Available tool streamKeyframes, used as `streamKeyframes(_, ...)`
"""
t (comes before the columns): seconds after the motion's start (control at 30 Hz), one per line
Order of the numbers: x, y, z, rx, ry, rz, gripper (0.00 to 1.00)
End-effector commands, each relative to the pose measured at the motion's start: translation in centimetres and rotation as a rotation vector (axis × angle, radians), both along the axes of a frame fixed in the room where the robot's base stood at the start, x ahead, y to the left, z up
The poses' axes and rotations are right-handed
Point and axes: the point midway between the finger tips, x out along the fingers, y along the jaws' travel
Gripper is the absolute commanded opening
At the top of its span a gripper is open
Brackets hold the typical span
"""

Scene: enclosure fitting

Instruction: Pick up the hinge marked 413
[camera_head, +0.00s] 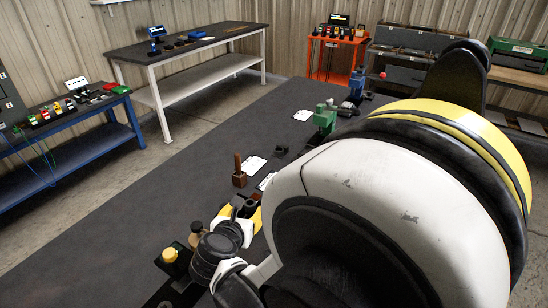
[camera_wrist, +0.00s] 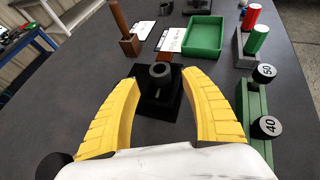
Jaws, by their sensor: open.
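My gripper (camera_wrist: 161,78) is open, with its two yellow fingers spread in the wrist view. Between and just beyond the fingers stands a black piece with a round, hollow-topped post on a square black base (camera_wrist: 157,106). I cannot tell whether the fingers touch it; they look apart from it. No marking 413 can be read in either view, and I cannot make out a hinge for certain. In the head view my arm hides much of the bench, and the gripper (camera_head: 244,212) shows only in part.
Beyond the black piece are a brown block with an upright handle (camera_wrist: 129,42), white cards (camera_wrist: 145,30) and a green tray (camera_wrist: 204,36). At right, a green fixture (camera_wrist: 256,100) carries black knobs marked 50 and 40. The dark bench top (camera_head: 130,215) is clear at left.

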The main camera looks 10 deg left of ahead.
Motion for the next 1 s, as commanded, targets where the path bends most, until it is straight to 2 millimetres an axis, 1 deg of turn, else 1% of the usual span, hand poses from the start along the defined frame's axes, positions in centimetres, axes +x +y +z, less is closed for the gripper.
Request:
streamKeyframes(0.17,1.5,-0.1,-1.2,0.0,0.0,-0.001,0.54)
streamKeyframes(0.27,2.9,-0.1,-2.3,0.0,-0.001,-0.001,0.54)
streamKeyframes(0.37,4.1,-0.1,-2.8,0.0,-0.001,-0.002,0.54)
streamKeyframes(0.43,4.4,-0.1,-2.8,-0.001,-0.001,0.0,0.54)
streamKeyframes(0.6,4.4,-0.1,-2.7,0.0,-0.001,0.001,0.54)
streamKeyframes(0.67,4.4,-0.1,-2.7,0.0,-0.001,0.001,0.37)
streamKeyframes(0.7,4.4,-0.1,-2.7,0.0,-0.001,0.001,0.24)
streamKeyframes(0.77,4.4,-0.1,-2.7,0.0,-0.001,0.001,0.06)
streamKeyframes(0.8,4.4,-0.1,-2.7,0.0,-0.001,0.001,0.0)
streamKeyframes(1.0,4.4,-0.1,-2.6,-0.002,-0.002,0.001,0.0)
